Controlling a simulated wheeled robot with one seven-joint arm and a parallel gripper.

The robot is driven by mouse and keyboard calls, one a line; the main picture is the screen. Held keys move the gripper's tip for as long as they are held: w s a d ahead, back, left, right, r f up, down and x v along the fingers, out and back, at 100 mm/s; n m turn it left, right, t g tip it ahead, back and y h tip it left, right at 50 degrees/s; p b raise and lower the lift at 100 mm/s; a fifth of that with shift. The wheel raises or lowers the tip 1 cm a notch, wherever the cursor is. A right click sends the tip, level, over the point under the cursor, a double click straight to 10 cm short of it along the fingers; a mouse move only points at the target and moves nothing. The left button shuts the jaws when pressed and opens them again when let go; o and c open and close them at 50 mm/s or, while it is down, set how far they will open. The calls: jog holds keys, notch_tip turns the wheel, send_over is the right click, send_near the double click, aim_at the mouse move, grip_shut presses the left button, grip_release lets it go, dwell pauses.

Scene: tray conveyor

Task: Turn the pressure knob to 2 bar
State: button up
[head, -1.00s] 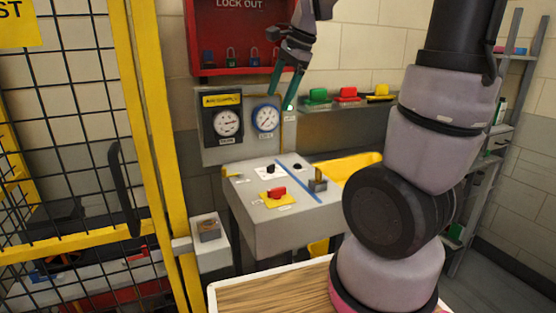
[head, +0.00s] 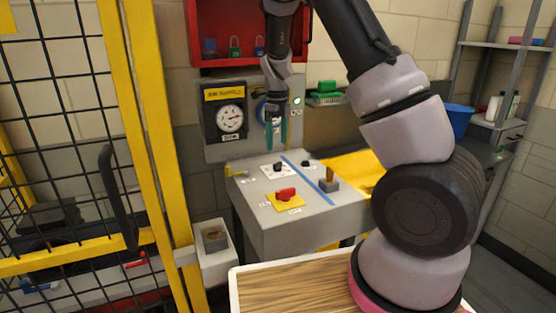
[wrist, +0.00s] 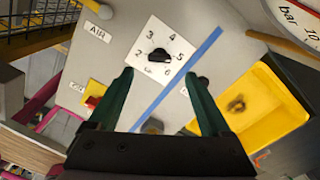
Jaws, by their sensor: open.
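The black pressure knob (wrist: 158,57) sits on a white dial plate (wrist: 166,35) with numbers 2 to 6 around it. In the head view the knob (head: 277,168) is on the top of the grey console (head: 262,225). Where the knob points is too small to tell. My gripper (head: 277,143) hangs pointing down above the knob, its green fingers apart and empty. In the wrist view my gripper (wrist: 158,75) has one finger either side of the dial plate, with the knob ahead between the tips.
A red switch on a yellow plate (head: 285,196) sits in front of the knob. A second black knob (head: 305,164) lies beyond a blue stripe (head: 306,178). A yellow bin (head: 368,166) is right of the console. A mesh fence with yellow posts (head: 148,150) stands left.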

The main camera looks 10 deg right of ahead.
aim_at(277, 163)
notch_tip(277, 163, down, 8)
jog(key=shift+r, duration=0.2)
grip_shut()
